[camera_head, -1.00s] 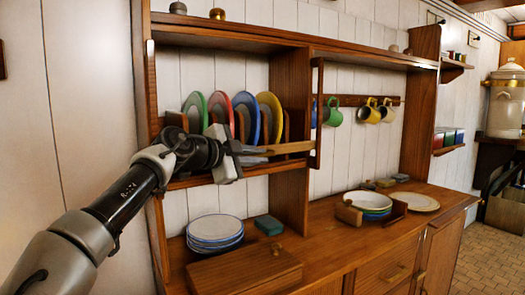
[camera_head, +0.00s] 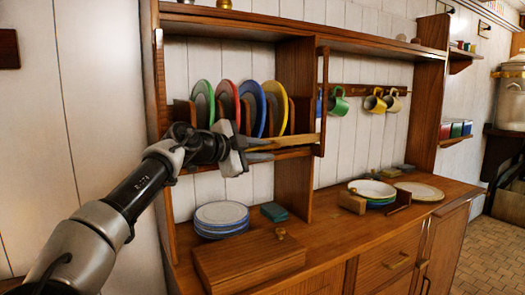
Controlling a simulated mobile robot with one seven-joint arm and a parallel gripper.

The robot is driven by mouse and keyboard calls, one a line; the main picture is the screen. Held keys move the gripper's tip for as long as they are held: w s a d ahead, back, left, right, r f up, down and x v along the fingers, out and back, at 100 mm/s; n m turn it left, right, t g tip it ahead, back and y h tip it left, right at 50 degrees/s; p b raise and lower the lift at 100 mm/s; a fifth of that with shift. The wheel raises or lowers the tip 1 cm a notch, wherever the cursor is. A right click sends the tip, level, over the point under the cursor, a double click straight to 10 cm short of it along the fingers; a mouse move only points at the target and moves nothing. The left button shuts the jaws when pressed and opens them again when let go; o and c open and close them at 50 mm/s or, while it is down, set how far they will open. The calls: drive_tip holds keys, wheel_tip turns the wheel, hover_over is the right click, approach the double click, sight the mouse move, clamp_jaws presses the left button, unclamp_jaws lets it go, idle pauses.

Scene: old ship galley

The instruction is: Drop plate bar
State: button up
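The plate bar (camera_head: 298,141), a light wooden rail, runs level across the front of the upper plate rack. Its right end meets a slim upright post (camera_head: 323,100). Behind it, green, red, blue and yellow rimmed plates (camera_head: 277,107) stand on edge in the rack. My gripper (camera_head: 268,149) is at the left part of the bar, with its fingers pointing right along the rack front. The fingers overlap the bar in the picture, and I cannot tell whether they grip it.
Below, a plate stack (camera_head: 222,214), a teal block (camera_head: 274,212) and a wooden box with a knob (camera_head: 249,262) occupy the counter. More plates (camera_head: 372,188) sit in a wooden holder to the right. Mugs (camera_head: 375,102) hang on a rail. Some counter between the plate groups is clear.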

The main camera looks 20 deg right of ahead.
drive_tip(key=shift+a, duration=0.1)
drive_tip(key=p+v, duration=0.1)
drive_tip(key=v, duration=1.6)
drive_tip(key=shift+r+p, duration=0.2)
drive_tip(key=shift+p, duration=0.15)
drive_tip(key=shift+s+a, duration=0.1)
